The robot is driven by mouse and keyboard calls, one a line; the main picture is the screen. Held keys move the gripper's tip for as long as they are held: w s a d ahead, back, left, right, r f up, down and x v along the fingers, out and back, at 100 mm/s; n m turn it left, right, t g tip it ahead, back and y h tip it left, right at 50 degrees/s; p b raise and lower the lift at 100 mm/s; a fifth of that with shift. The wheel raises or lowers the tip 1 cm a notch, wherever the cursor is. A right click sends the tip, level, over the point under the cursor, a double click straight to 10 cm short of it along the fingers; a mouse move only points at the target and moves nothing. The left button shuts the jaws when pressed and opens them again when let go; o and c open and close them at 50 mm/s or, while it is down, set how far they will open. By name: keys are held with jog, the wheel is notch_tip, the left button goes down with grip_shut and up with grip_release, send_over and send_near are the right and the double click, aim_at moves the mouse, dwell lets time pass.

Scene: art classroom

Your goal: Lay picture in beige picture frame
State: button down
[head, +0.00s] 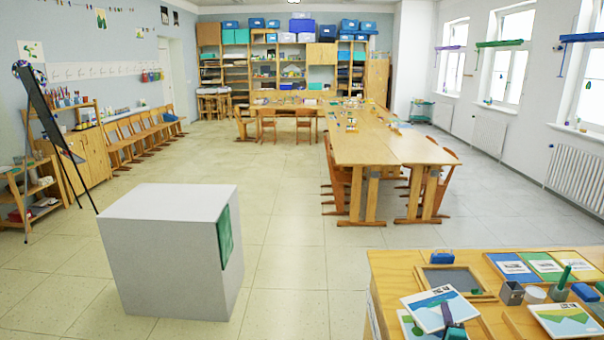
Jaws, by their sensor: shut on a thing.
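My gripper (453,327) is at the bottom edge of the view, dark and small, over the near table. It is shut on a picture (432,307), a white-edged card with blue and green landscape shapes. The picture is tilted and looks held above the table, overlapping another card (408,327) behind it. A beige wooden frame (425,281) with a dark grey, empty inside lies on the table just beyond the held picture. The gripper's fingertips are largely hidden by the picture's edge and the view's border.
The near table (390,268) also holds a blue block (442,257), a grey cup (511,293), a green bottle-like thing (561,283), cards on blue and green mats, and another landscape picture (568,319) at right. A grey cube (165,262) stands on the open floor at left.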

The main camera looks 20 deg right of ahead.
jog(key=w+a+r+n+t+y+b, duration=0.1)
jog(key=w+a+r+n+y, duration=0.3)
jog(key=a, duration=0.5)
jog(key=w+a+r+n+y+b, duration=0.1)
jog(key=w+a+y, duration=0.3)
jog(key=w+a, duration=0.35)
jog(key=w+a+r+n+t+y+b, duration=0.1)
jog(key=w+a+r+n+y, duration=0.3)
jog(key=a, duration=0.5)
jog(key=a+n+g+y+b, duration=0.1)
jog(key=a+n+g+y, duration=0.45)
jog(key=a, duration=1.05)
jog(key=s+a+f+n+g+y, duration=0.1)
jog(key=s+a+f+n+y, duration=0.1)
jog(key=s+a+y, duration=0.2)
jog(key=shift+s+a+f+g+y, duration=0.35)
jog(key=shift+a+f+y, duration=0.05)
jog(key=shift+a+y, duration=0.8)
jog(key=shift+a+n, duration=0.15)
jog(key=shift+n, duration=0.1)
